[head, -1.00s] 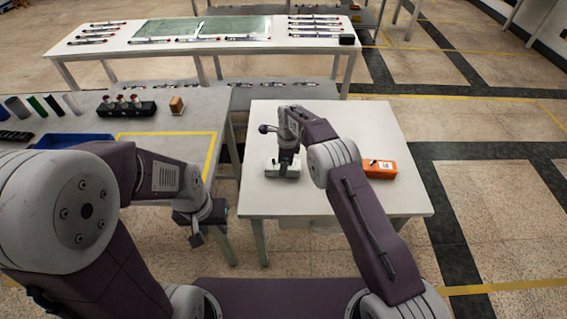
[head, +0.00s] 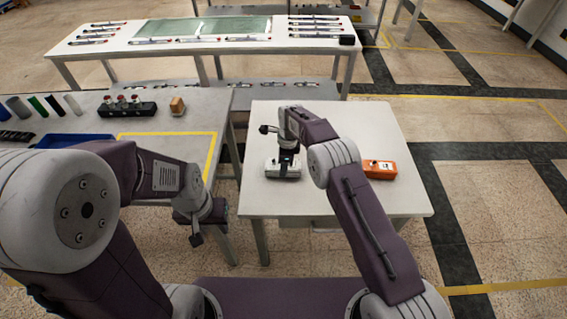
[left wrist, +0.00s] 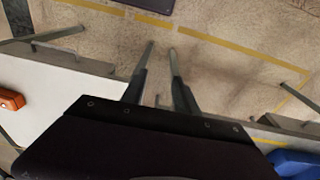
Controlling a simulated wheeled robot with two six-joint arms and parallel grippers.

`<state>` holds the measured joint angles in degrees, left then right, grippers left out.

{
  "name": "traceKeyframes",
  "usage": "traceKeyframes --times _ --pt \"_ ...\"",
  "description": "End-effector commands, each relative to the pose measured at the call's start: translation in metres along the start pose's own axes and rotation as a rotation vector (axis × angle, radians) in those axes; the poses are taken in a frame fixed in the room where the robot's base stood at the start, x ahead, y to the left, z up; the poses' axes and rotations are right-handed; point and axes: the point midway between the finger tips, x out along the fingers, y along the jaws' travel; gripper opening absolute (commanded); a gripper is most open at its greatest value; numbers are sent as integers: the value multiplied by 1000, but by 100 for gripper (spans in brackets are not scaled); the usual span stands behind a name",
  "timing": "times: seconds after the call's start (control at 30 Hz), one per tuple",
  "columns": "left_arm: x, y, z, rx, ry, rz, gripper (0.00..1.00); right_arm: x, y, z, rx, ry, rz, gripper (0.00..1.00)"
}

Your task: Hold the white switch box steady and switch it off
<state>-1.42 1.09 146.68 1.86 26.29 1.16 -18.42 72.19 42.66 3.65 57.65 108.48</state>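The white switch box (head: 284,171) stands on the small white table (head: 330,200), left of its middle. It looks light grey with a dark part on top. My right gripper (head: 287,158) points down at the top of the box. Its fingers are too small and hidden to tell if they grip or touch it. The switch position cannot be made out. My left gripper (head: 196,237) hangs low, left of the small table and away from the box. In the left wrist view its two fingers (left wrist: 161,46) are apart with only floor visible between them.
An orange box (head: 381,169) with a white label sits right of the right arm. A workbench (head: 170,150) on the left holds a black block with knobs (head: 127,109), a brown block (head: 177,106) and a blue tray (head: 72,140). The small table's front is clear.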

Motion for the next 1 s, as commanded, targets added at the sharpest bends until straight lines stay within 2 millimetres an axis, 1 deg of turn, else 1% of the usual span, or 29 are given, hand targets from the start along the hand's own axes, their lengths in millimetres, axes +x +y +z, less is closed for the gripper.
traceKeyframes --times 0.03,0.07,0.1,0.13,0.17,0.23,0.27,0.3,0.37,0.4,0.47,0.5,0.57,0.6,0.67,0.7,0.77,0.8,0.87,0.9,1.0 --pt "0 0 0 2 0 0 25 0 0 0 0 0 0 0" --pt "0 0 0 8 -2 0 17 0 0 0 0 0 0 0" --pt "0 1 5 13 -20 5 6 0 0 0 0 0 0 0" --pt "0 5 9 -2 -36 19 0 0 0 0 0 0 0 0" --pt "-1 9 11 -26 -50 37 0 0 0 0 0 0 0 0" --pt "-5 28 16 -112 -87 109 0 0 0 0 0 0 0 0" --pt "-7 39 17 -160 -109 152 0 0 0 0 0 0 0 0" --pt "-9 56 17 -234 -144 217 0 0 0 0 0 0 0 0" --pt "-13 82 14 -367 -204 326 0 0 0 0 0 0 0 0" --pt "-16 98 7 -462 -239 403 0 0 0 0 0 0 0 0" --pt "-20 118 -10 -613 -286 522 0 0 0 0 0 0 -1 0" --pt "-23 129 -25 -719 -311 602 0 0 0 0 0 0 -1 0" --pt "-27 138 -54 -885 -336 726 0 0 0 0 0 0 -1 0" --pt "-28 140 -77 -1002 -344 807 0 0 0 0 0 0 -1 0" --pt "-26 131 -113 -1179 -340 921 0 0 0 0 0 0 -1 0" --pt "-21 120 -136 -1299 -330 989 0 0 0 0 0 0 -1 0" --pt "-9 94 -166 -1476 -306 1070 0 0 0 0 0 0 -1 0" --pt "2 75 -178 -1577 -292 1101 0 0 0 0 0 0 -1 0" --pt "20 53 -185 -1685 -283 1112 0 0 0 0 0 0 -1 0" --pt "30 43 -183 -1727 -290 1105 0 0 0 0 0 0 -1 0" --pt "47 27 -175 -1794 -305 1091 0 0 0 0 0 0 -1 0"
